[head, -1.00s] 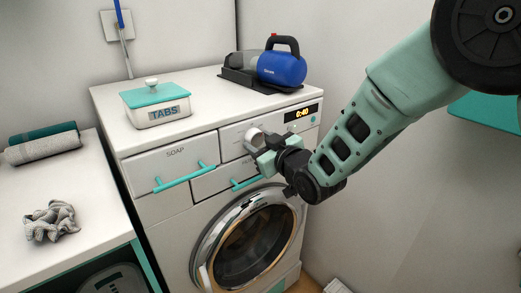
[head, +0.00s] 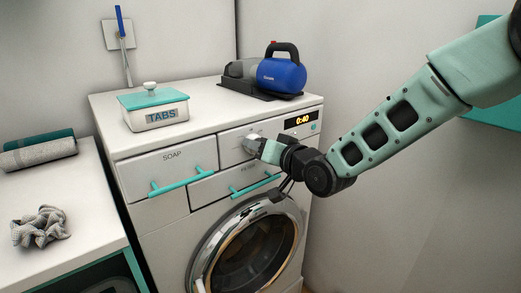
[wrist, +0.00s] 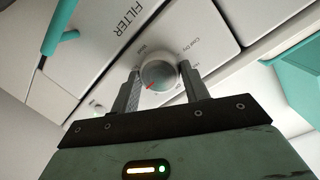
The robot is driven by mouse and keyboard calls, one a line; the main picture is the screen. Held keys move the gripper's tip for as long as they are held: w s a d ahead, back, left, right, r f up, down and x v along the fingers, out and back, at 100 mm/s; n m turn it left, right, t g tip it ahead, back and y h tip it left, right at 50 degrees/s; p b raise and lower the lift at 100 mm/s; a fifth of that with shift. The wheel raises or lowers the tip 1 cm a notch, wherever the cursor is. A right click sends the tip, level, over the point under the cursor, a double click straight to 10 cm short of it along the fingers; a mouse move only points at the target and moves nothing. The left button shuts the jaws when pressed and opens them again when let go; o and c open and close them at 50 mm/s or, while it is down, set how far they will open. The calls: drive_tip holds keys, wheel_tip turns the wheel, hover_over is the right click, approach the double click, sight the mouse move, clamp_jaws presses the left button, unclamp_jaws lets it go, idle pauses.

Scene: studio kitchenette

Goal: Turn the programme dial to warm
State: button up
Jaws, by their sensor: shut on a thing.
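The programme dial (wrist: 159,73) is a round grey knob with a red pointer mark on the machine's front panel. In the wrist view it sits between the two fingers of my gripper (wrist: 160,88), which is shut on it. The red mark points toward the lower left of that picture.
The soap drawer (head: 172,167) and filter drawer (head: 235,184) have teal handles close to my gripper. The round door (head: 250,240) is below. A TABS box (head: 154,108) and a blue handheld vacuum (head: 281,75) stand on top. A cloth (head: 41,227) lies on the left counter.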

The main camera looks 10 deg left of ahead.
drive_tip(key=shift+m, duration=0.3)
idle(0.4)
drive_tip(key=o, duration=1)
drive_tip(key=shift+d, duration=0.1)
drive_tip(key=b+v, duration=0.1)
drive_tip(key=v, duration=1.6)
drive_tip(key=shift+d, duration=0.2)
drive_tip(key=shift+r, duration=0.1)
